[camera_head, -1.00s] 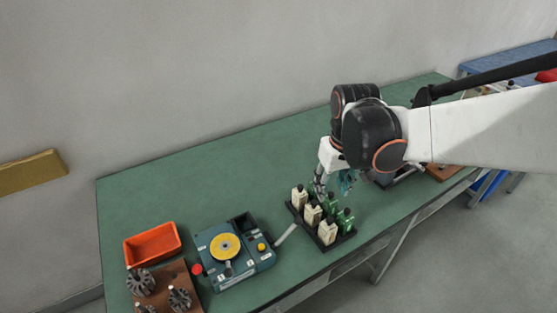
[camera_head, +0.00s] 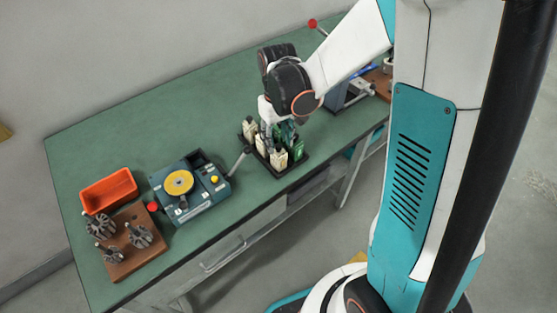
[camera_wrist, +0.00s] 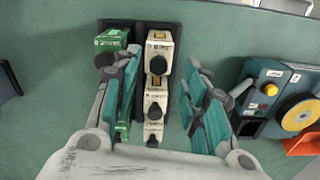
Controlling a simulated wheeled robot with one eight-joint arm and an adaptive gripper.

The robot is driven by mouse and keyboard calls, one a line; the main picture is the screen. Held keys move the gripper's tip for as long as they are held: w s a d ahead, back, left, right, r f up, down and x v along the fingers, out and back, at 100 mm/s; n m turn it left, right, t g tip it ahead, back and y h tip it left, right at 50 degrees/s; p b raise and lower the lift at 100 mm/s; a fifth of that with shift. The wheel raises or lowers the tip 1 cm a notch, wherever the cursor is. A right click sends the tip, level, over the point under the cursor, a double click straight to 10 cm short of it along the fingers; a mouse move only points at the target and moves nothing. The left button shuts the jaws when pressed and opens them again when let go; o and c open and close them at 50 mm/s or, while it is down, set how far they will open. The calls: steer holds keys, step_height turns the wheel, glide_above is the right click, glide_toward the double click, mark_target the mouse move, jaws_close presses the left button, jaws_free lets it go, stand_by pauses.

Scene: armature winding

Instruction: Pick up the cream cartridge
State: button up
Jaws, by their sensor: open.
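Several cream cartridges with black round caps stand in a black rack (camera_head: 296,166). The front cream cartridge (camera_head: 279,159) shows clearly in the head view, and the wrist view shows a column of them, with one cream cartridge (camera_wrist: 159,50) at the top. Green cartridges (camera_wrist: 112,38) stand in the row beside them, partly hidden by a finger. My gripper (camera_wrist: 160,80) is open, with its teal finger pads on either side of the cream column. In the head view my gripper (camera_head: 272,130) is down among the cartridges. Contact with any cartridge cannot be told.
A blue winding device (camera_head: 190,187) with a yellow disc stands left of the rack. An orange bin (camera_head: 109,191) and a brown board (camera_head: 125,255) with several armatures are further left. The green table (camera_head: 170,120) is clear behind. A grey machine (camera_head: 350,95) stands to the right.

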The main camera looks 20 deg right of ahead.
mark_target(279, 146)
steer(key=shift+d+f+b, duration=0.15)
steer(key=shift+f+b, duration=1.15)
steer(key=shift+f, duration=1.45)
steer(key=shift+s+r, duration=0.1)
steer(key=c, duration=0.9)
